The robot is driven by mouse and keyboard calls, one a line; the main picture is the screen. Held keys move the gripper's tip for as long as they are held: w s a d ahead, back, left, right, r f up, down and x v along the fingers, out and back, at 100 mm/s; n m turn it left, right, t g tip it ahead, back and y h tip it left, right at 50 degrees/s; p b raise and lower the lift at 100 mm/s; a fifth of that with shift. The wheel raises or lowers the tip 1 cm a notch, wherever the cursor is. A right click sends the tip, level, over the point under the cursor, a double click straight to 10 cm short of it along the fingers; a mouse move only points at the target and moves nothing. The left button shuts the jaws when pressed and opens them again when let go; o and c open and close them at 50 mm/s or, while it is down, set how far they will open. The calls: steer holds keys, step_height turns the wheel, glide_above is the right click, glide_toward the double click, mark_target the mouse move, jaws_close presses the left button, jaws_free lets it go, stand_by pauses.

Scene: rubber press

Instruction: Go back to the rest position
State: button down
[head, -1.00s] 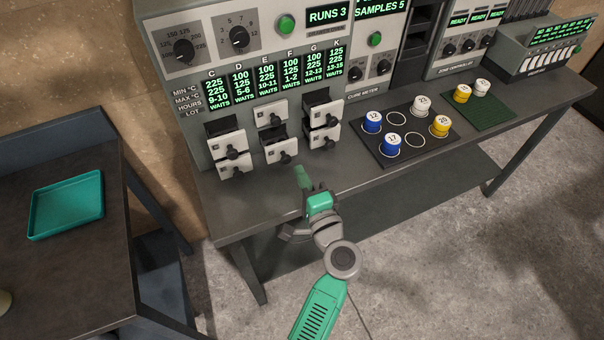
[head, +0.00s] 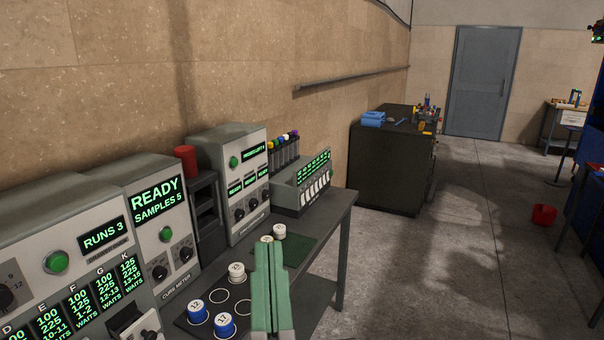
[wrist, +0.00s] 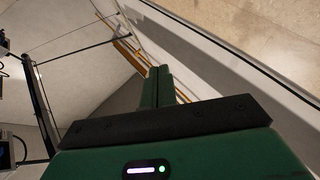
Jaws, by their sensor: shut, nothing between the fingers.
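My gripper (head: 268,244) shows at the bottom middle of the head view, close to the camera. Its two green fingers lie flat together and point up, with nothing between them. In the wrist view the shut fingers (wrist: 160,72) point toward the ceiling and upper wall and touch nothing. In the head view they cover part of the dark sample mat and of the green mat (head: 301,247) behind.
The bench holds the press cabinets (head: 100,225), a cure meter (head: 165,235) and a zone controller (head: 235,180). Blue-sided pots (head: 197,312) and a white-topped pot (head: 237,272) stand on the dark mat. Open floor (head: 430,270) lies right, with a red bin (head: 543,215).

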steer(key=s+d+r+m+t+h+p, duration=0.1)
steer(key=s+d+r+t+h+p, duration=0.15)
steer(key=s+r, duration=0.35)
step_height(320, 180, up, 28)
steer(key=w+p, duration=0.2)
steer(key=p, duration=2.6)
steer(key=shift+g, duration=0.45)
